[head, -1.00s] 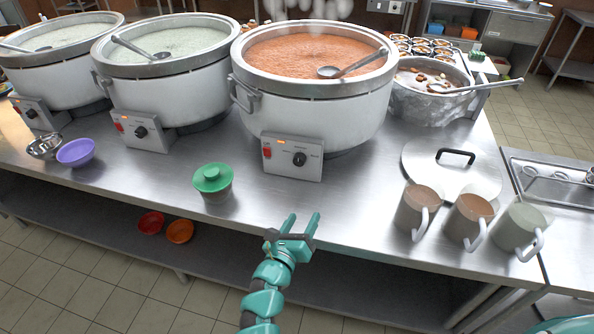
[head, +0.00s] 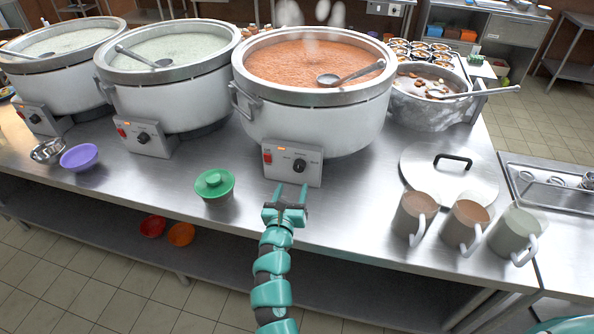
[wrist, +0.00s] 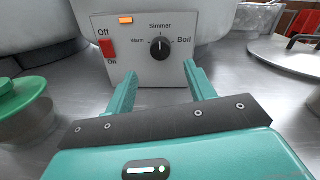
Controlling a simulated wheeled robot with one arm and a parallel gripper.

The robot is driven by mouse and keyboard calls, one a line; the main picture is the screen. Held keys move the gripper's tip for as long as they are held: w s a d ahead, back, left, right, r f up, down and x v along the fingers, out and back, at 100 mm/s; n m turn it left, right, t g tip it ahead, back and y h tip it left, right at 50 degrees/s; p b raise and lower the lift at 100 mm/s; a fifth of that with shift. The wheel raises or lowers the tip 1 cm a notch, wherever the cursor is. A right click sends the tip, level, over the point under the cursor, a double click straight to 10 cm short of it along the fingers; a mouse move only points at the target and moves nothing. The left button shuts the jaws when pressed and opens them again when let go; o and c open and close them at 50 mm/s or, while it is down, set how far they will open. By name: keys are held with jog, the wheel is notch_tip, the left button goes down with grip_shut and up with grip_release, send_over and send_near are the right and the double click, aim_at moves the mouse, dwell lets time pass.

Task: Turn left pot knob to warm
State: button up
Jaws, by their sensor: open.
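Three white stockpots stand in a row: a left pot (head: 55,80), a middle pot (head: 170,95) and a right pot (head: 310,115) with orange-red congee. Each has a grey control box with a black knob: left knob (head: 35,118), middle knob (head: 143,138), right knob (head: 300,165). My gripper (head: 291,187) is open and empty, just in front of the right pot's box. In the wrist view that knob (wrist: 160,47) lies beyond and between the fingers (wrist: 160,80), apart from them. Its pointer appears upright, towards Simmer; Warm is left, Boil right.
A green-lidded container (head: 214,185) stands left of my gripper. Several mugs (head: 465,225) and a pot lid (head: 450,175) are to the right. A purple bowl (head: 79,157) sits at the left.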

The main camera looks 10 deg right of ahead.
aim_at(299, 169)
jog(key=p+x, duration=0.1)
jog(key=x, duration=0.6)
jog(key=shift+w+d, duration=0.15)
jog(key=shift+w, duration=0.1)
jog(key=c, duration=1)
